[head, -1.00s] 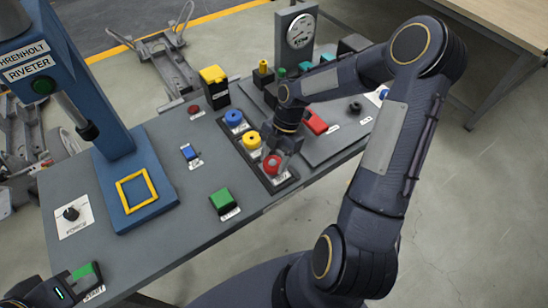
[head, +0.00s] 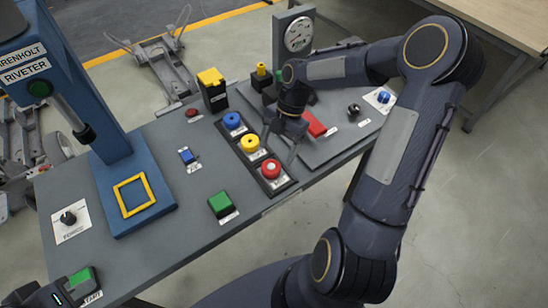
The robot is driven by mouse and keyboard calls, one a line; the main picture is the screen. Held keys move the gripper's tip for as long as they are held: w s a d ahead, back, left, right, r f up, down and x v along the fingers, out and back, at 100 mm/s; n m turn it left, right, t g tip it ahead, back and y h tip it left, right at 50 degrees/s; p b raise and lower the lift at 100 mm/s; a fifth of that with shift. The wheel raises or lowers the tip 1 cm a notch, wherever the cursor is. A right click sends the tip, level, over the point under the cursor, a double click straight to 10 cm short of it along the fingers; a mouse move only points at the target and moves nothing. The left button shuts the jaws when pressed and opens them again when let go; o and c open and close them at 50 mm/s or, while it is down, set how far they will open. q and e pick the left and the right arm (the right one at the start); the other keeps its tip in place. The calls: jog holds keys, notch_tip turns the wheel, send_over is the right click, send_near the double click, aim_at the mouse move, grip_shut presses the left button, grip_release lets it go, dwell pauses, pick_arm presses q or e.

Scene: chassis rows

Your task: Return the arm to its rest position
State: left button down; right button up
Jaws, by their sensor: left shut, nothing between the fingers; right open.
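My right arm comes in from the right and reaches over the grey console (head: 185,220). Its gripper (head: 281,146) is open and empty, pointing down just above and right of the strip with the blue button (head: 232,121), yellow button (head: 250,143) and red button (head: 271,169). The red button is fully in view, with the gripper apart from it. My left gripper (head: 62,294) is at the bottom left corner, shut and empty, beside a green button (head: 80,277); its fingers are hard to make out.
A blue riveter (head: 110,140) with a yellow square on its base stands at the left. A gauge (head: 298,34), a yellow-topped black box (head: 212,90) and a red block (head: 314,124) stand toward the back. Open floor lies right of the console; a wooden table (head: 510,20) is beyond.

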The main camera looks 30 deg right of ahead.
jog(key=shift+v, duration=1.1)
jog(key=s+a+r+m+t, duration=0.3)
jog(key=s+r+m, duration=0.2)
jog(key=s+m, duration=0.4)
jog(key=s+a+r+m+t, duration=0.4)
jog(key=s+m, duration=0.5)
jog(key=m, duration=0.5)
jog(key=shift+r+m+h, duration=0.3)
jog(key=shift+r, duration=0.6)
